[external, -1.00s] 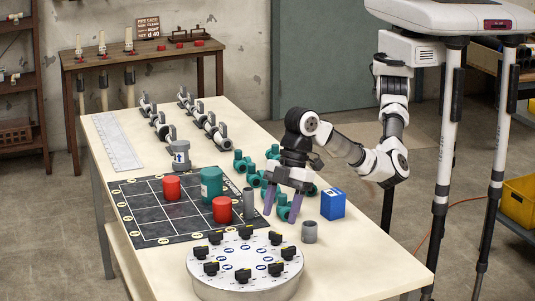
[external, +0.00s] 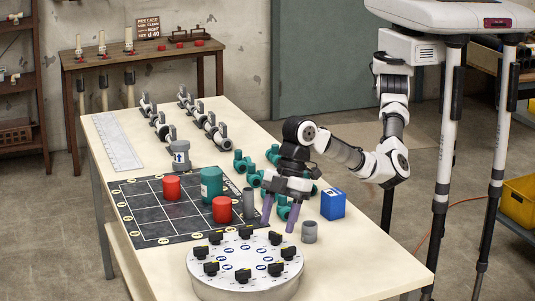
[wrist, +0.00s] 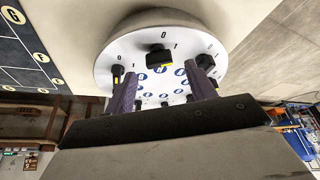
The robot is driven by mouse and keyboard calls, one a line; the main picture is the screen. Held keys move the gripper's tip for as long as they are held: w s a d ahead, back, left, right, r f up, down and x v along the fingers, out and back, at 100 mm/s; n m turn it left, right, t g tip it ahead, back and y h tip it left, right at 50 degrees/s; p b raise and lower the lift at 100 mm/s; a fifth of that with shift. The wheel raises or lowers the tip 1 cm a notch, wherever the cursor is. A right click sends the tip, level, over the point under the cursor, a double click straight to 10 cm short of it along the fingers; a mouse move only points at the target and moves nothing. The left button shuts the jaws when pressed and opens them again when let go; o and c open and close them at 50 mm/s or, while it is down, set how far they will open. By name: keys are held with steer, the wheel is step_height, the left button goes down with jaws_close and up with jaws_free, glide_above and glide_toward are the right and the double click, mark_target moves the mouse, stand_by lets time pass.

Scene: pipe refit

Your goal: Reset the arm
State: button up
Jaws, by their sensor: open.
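My gripper (external: 279,213) is open and empty above the pale workbench (external: 362,262), between the black grid mat and the blue box. Its two purple fingers point down and stand apart. In the wrist view my gripper (wrist: 165,90) faces the round white dial plate, with a black knob (wrist: 159,59) seen between the fingers. The dial plate (external: 244,262) stands at the front of the bench with several black knobs around its rim.
A blue box (external: 332,204) and a grey ring (external: 309,232) stand right of my gripper. Teal pipe fittings (external: 254,180) lie behind it. Red cylinders (external: 222,210) and a teal cylinder (external: 211,186) stand on the grid mat (external: 150,227). A grey tube (external: 248,202) stands close by.

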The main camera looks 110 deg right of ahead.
steer(key=x, duration=0.3)
steer(key=shift+s+n+b, duration=0.1)
steer(key=shift+n+b, duration=0.3)
steer(key=w+a+r+b+v, duration=0.1)
steer(key=w+b+v, duration=0.1)
steer(key=v, duration=1.6)
steer(key=m+h, duration=0.2)
steer(key=m, duration=0.5)
glide_above(275, 233)
step_height(275, 233, down, 6)
steer(key=shift+s+d+t+b, duration=0.1)
steer(key=shift+s+t+b, duration=0.2)
steer(key=shift+s+b, duration=0.15)
stand_by(1.3)
